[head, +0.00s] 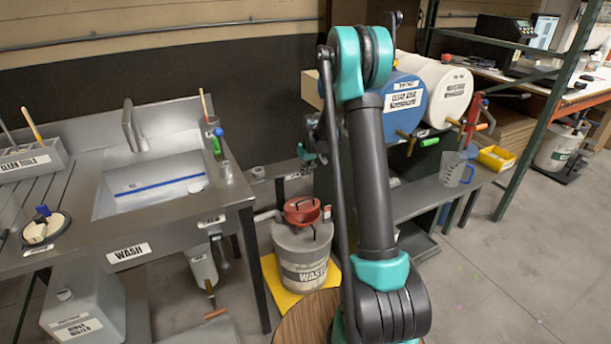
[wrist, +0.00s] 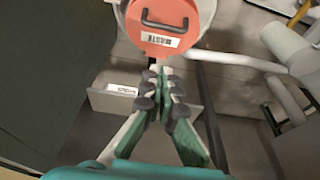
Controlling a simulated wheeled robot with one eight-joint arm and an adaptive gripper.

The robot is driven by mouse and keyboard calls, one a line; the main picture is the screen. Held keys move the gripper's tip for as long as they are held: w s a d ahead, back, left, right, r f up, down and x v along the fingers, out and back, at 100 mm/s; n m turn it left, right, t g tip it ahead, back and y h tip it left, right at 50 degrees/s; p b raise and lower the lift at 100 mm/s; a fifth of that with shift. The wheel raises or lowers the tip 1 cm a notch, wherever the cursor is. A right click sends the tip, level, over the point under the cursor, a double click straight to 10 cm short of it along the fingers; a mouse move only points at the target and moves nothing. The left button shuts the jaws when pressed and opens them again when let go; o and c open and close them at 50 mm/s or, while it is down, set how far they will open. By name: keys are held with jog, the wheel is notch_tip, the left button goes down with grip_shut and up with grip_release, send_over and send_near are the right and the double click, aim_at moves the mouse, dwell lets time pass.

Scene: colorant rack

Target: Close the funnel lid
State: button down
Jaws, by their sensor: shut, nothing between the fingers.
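In the wrist view the round orange-red lid (wrist: 172,24), with a dark handle and a white label, is at the top, cut off by the frame edge. My gripper (wrist: 161,70) is shut and empty, its tips pointing toward the lid's lower edge. In the head view my gripper (head: 310,150) is above the can, partly hidden by my arm.
The can stands on a yellow mat (head: 283,292) beside the steel wash sink (head: 160,185). Blue (head: 405,98) and white (head: 445,92) drums lie on a rack to the right. A clear jug (head: 455,170) stands on the lower shelf. Open floor lies at the right.

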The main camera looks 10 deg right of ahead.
jog(key=x, duration=0.3)
jog(key=s+x, duration=0.1)
jog(key=x, duration=0.5)
jog(key=shift+s+d+f, duration=0.25)
jog(key=shift+d+f, duration=0.05)
jog(key=shift+f, duration=0.1)
jog(key=shift+s+f, duration=0.35)
jog(key=shift+f, duration=0.3)
jog(key=shift+d+f, duration=0.1)
